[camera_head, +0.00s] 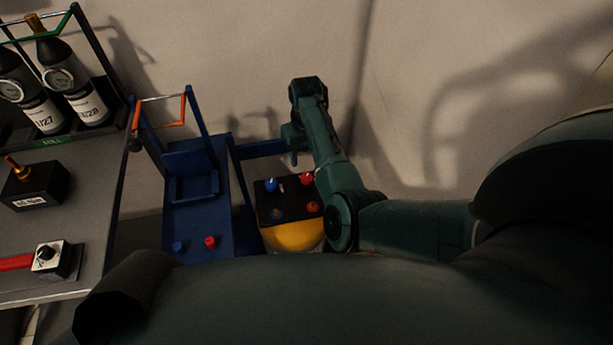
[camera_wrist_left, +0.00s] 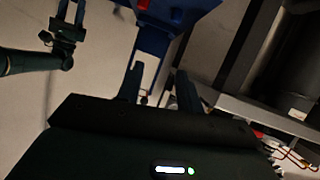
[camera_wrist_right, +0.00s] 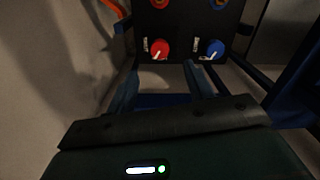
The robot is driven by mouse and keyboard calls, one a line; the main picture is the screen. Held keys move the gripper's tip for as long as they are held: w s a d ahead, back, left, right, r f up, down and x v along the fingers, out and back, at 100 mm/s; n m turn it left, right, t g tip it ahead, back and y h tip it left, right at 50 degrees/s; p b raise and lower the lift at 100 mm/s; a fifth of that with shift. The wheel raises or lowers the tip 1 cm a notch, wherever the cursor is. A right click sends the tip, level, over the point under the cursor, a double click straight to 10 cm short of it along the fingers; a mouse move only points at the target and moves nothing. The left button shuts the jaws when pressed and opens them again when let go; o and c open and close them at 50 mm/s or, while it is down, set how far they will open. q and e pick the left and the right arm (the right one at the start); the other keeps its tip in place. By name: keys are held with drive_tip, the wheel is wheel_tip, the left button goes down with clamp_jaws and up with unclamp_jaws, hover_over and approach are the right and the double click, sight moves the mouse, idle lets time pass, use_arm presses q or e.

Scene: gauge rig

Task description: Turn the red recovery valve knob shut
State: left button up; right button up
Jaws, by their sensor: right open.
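A red knob (camera_head: 306,178) stands beside a blue knob (camera_head: 272,184) on a black panel (camera_head: 291,193). In the right wrist view the red knob (camera_wrist_right: 160,48) has a white mark and sits just beyond my fingertips, left of the blue knob (camera_wrist_right: 214,48). My right gripper (camera_wrist_right: 163,80) is open and empty, pointing toward the panel's knob edge, not touching the red knob. In the head view the right gripper (camera_head: 293,158) hangs beyond the panel. My left gripper (camera_wrist_left: 158,82) is open and empty, well away from the panel; its fingers are outside the head view.
The panel sits above a yellow tank (camera_head: 295,237). A blue cart (camera_head: 195,215) stands left of it, with another red knob (camera_head: 210,241) and blue knob (camera_head: 179,247). A grey bench (camera_head: 75,215) with bottles is farther left. A wall rises behind.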

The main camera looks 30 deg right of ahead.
wheel_tip(320, 180, down, 9)
drive_tip(key=b, duration=0.2)
drive_tip(key=shift+b, duration=0.4)
drive_tip(key=shift+c, duration=0.4)
drive_tip(key=c, duration=0.9)
